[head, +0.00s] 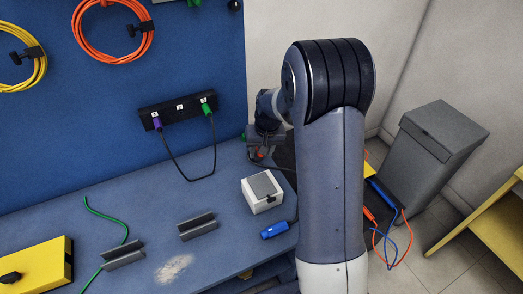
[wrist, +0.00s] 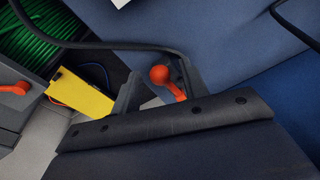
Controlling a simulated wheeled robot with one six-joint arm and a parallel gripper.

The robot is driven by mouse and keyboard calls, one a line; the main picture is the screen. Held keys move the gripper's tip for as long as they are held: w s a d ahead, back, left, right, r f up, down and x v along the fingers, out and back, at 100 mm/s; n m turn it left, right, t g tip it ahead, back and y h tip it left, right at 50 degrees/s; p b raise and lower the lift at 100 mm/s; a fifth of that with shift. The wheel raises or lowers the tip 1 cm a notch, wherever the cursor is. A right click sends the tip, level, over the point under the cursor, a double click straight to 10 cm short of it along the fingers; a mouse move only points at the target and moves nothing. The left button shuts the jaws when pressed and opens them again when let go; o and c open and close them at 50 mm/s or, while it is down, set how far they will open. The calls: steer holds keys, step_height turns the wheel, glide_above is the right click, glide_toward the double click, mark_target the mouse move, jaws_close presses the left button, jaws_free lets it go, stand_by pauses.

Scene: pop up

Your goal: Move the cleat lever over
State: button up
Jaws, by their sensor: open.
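The cleat lever, orange with a round ball end (wrist: 160,75), shows at the middle of the wrist view. My gripper (wrist: 163,69) is open, with a grey finger on either side of the lever; I cannot tell whether either touches it. The lever's lower end is hidden behind the dark bar with round studs across the lower picture. In the head view my gripper (head: 263,142) is at the back right of the bench, partly behind my arm, with a small red spot below it. The cleat's base is not clear.
A blue bench (head: 225,245) carries a white box with a grey top (head: 262,190), grey channel blocks (head: 198,226) and a blue connector (head: 274,230). A black cable (wrist: 100,45) loops close by in the wrist view. Another orange handle (wrist: 14,89) is at its left.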

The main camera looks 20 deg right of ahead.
step_height(320, 180, up, 11)
steer(key=s, duration=0.1)
steer(key=shift+s+d+f, duration=0.2)
steer(key=shift+s+d, duration=0.2)
steer(key=shift+d, duration=0.05)
steer(key=f, duration=0.3)
steer(key=w+f, duration=0.1)
steer(key=f, duration=0.3)
steer(key=a+f, duration=0.1)
steer(key=f, duration=0.3)
steer(key=shift+w, duration=0.4)
steer(key=shift+w+r+p, duration=0.15)
steer(key=shift+r+p, duration=0.3)
steer(key=shift+p, duration=0.2)
steer(key=shift+r+g+p, duration=0.1)
steer(key=shift+g+p, duration=0.3)
steer(key=shift+f, duration=0.25)
